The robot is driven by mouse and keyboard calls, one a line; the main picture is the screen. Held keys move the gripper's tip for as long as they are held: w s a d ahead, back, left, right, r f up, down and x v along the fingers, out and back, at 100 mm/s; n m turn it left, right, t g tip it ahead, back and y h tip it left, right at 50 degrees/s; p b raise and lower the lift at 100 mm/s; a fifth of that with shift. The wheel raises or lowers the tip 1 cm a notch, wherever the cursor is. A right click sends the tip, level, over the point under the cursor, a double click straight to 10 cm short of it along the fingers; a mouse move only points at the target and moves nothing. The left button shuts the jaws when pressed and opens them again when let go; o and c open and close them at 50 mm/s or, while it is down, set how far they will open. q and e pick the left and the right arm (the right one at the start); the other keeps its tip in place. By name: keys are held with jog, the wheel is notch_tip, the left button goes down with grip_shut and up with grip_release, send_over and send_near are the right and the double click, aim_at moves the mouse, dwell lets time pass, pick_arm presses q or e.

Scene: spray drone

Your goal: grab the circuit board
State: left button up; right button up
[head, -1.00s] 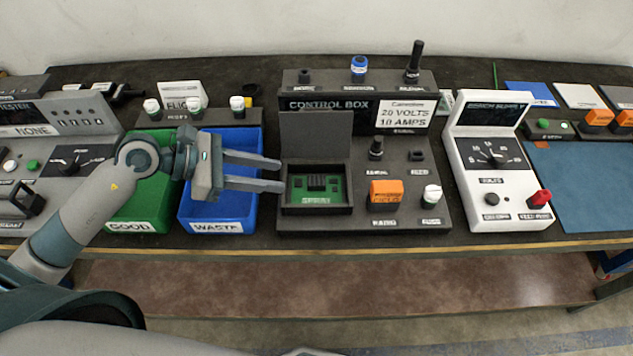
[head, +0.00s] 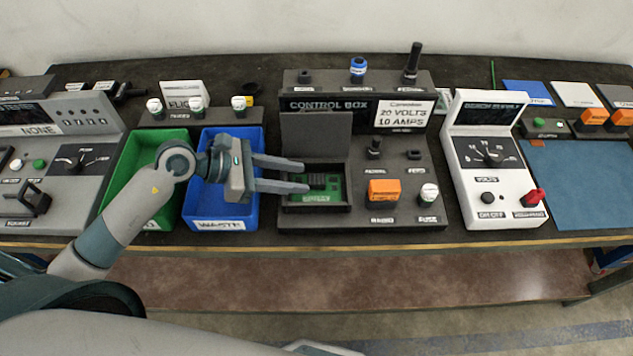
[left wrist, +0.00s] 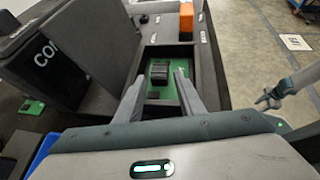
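The green circuit board (head: 322,187) lies in the open compartment of the control box (head: 392,216), whose grey lid (head: 316,134) stands upright behind it. My left gripper (head: 304,177) is open, its two fingers reaching in from the left over the left part of the compartment and covering some of the board. In the left wrist view the circuit board (left wrist: 168,91), with a dark component on it, shows between and beyond the open fingertips (left wrist: 158,90). Nothing is between the fingers near the palm.
A blue WASTE bin (head: 214,210) and a green GOOD bin (head: 128,178) stand left of the control box, under my left arm. A white bench supply (head: 494,180) stands to the right. An orange part (head: 384,192) sits on the box's panel.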

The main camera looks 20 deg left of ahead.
aim_at(315, 180)
pick_arm(q)
jog(key=x, duration=0.1)
jog(key=p+x, duration=0.1)
jog(key=x, duration=0.1)
jog(key=shift+d+r, duration=0.1)
jog(key=shift+r, duration=0.2)
jog(key=shift+w+d+f, duration=0.2)
jog(key=shift+d+f, duration=0.1)
jog(key=shift+f, duration=0.05)
grip_shut()
